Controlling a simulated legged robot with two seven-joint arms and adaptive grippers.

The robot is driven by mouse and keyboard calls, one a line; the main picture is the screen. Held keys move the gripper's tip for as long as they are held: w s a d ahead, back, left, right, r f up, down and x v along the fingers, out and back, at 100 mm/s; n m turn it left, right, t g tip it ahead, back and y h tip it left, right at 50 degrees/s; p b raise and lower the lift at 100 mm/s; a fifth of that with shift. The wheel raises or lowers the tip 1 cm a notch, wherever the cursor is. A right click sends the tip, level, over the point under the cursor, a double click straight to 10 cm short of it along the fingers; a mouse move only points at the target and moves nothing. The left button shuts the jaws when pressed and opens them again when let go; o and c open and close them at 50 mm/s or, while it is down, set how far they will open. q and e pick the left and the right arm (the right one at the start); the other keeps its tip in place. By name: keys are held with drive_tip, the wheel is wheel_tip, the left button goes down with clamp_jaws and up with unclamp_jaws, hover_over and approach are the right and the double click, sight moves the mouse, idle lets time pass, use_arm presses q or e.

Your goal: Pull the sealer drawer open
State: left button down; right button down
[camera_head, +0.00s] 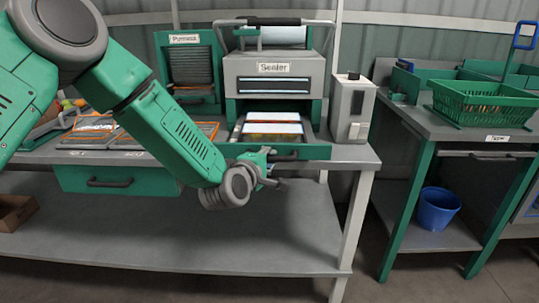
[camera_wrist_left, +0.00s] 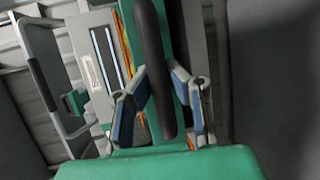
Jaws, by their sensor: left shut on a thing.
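The grey sealer (camera_head: 273,85), labelled "Sealer", stands at the back of the bench. Its green-fronted drawer (camera_head: 316,152) is at its base, with a tray (camera_head: 272,128) showing above the front. How far the drawer is out is hard to tell. My left gripper (camera_head: 270,169) is at the drawer front, shut on the dark drawer handle (camera_head: 289,156). In the left wrist view the dark handle bar (camera_wrist_left: 153,40) runs between the two fingers of my left gripper (camera_wrist_left: 161,76). My right gripper is in neither view.
A grey box (camera_head: 352,108) stands right of the sealer on the bench (camera_head: 355,153). Another green drawer (camera_head: 80,180) is under the bench at left. A green basket (camera_head: 480,103) stands on the right table, with a blue bucket (camera_head: 437,208) below. The lower shelf's middle is clear.

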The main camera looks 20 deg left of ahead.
use_arm(q)
drive_tip(key=shift+s+d+f, duration=0.2)
drive_tip(key=shift+s, duration=0.05)
drive_tip(key=c, duration=1.7)
unclamp_jaws()
drive_tip(key=shift+o, duration=1.1)
drive_tip(key=shift+w, duration=0.1)
drive_tip(key=shift+d, duration=0.1)
drive_tip(key=shift+r, duration=0.1)
drive_tip(key=v, duration=1.2)
